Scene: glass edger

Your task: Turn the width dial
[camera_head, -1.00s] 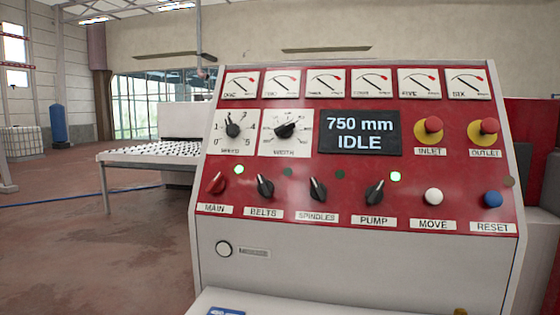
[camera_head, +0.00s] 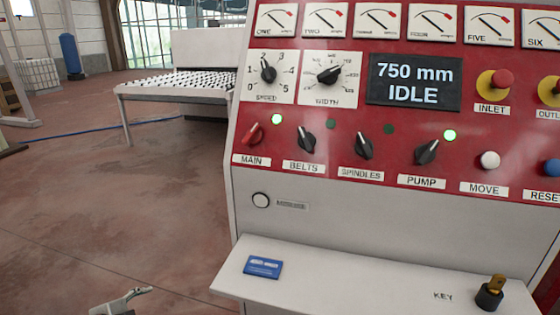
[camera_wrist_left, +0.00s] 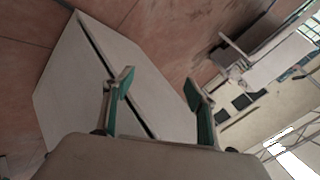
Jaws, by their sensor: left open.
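The width dial (camera_head: 329,75) is a black pointer knob on a white scale plate labelled WIDTH, in the upper left of the red panel. Its display (camera_head: 413,81) reads 750 mm IDLE. My left gripper (camera_head: 135,298) shows at the bottom left of the head view, low and left of the console, well away from the dial. In the left wrist view its two green-padded fingers (camera_wrist_left: 158,92) are spread apart with nothing between them. The dial is not seen in the wrist view. My right gripper is not in view.
The speed dial (camera_head: 267,72) sits just left of the width dial. Below are the main, belts, spindles and pump knobs. A shelf (camera_head: 350,283) juts out under the panel, with a blue card (camera_head: 262,267) and a key (camera_head: 496,284). Open floor lies left.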

